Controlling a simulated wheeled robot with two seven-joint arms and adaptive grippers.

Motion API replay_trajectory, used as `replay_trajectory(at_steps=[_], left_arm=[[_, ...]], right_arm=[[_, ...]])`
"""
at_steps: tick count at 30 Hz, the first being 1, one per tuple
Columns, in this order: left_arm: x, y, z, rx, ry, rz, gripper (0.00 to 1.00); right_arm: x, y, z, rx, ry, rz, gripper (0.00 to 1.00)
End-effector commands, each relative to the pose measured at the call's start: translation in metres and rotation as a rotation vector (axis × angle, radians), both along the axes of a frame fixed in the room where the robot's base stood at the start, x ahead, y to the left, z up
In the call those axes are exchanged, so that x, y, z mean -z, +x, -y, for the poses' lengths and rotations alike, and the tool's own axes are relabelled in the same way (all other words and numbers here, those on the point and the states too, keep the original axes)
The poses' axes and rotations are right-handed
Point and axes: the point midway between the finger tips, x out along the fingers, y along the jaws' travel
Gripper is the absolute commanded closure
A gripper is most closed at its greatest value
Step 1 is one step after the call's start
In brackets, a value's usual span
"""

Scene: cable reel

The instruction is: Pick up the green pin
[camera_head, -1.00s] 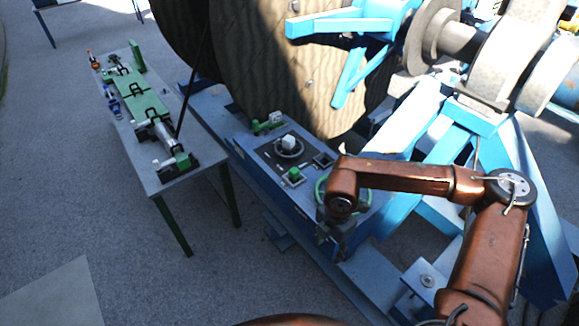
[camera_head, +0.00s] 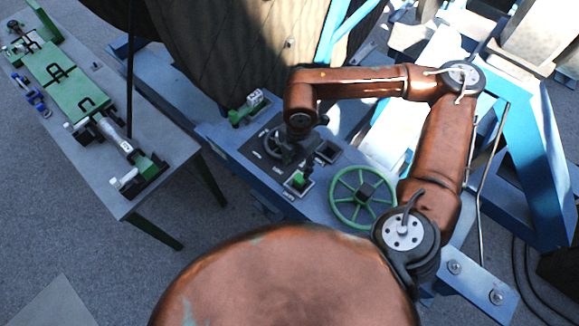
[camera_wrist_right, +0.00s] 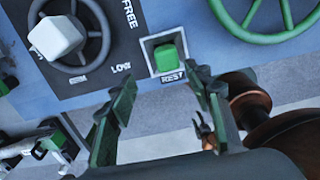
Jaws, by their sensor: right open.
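The green pin (camera_head: 299,180) sits upright in a square light-rimmed socket on the blue console. In the right wrist view the pin (camera_wrist_right: 165,57) shows as a green block above the label REST. My right gripper (camera_head: 291,161) points down over the console close to the pin, partly hidden under its own wrist. In the right wrist view its two dark green fingers (camera_wrist_right: 162,88) are apart and empty, with the pin just beyond the gap between the tips. My left gripper is not in the head view.
A selector knob (camera_wrist_right: 57,37) marked FREE and LOW is beside the pin. Another square socket (camera_head: 326,151) is behind it. A green handwheel (camera_head: 362,197) is to the right. A workbench (camera_head: 118,201) with tools stands left, and a large wooden reel (camera_head: 225,50) rises behind.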

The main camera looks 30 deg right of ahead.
Motion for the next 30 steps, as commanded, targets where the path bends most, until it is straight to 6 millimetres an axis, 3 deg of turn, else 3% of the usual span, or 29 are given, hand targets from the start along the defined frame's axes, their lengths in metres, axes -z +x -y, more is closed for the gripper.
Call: replay_trajectory(at_steps=[12, 18, 22, 27, 30], left_arm=[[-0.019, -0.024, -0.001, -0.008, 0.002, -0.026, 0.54], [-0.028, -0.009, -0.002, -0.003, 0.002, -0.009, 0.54], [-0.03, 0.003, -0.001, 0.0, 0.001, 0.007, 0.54], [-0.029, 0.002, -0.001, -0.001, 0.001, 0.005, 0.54], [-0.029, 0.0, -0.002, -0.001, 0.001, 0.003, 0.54]], right_arm=[[0.044, 0.002, 0.003, -0.002, -0.001, -0.01, 0.54], [0.072, 0.0, 0.006, 0.0, -0.001, -0.008, 0.54], [0.079, 0.0, 0.006, 0.001, 0.0, -0.006, 0.54], [0.079, 0.0, 0.006, 0.001, 0.0, -0.006, 0.54], [0.079, 0.0, 0.006, 0.001, 0.0, -0.006, 0.6]])
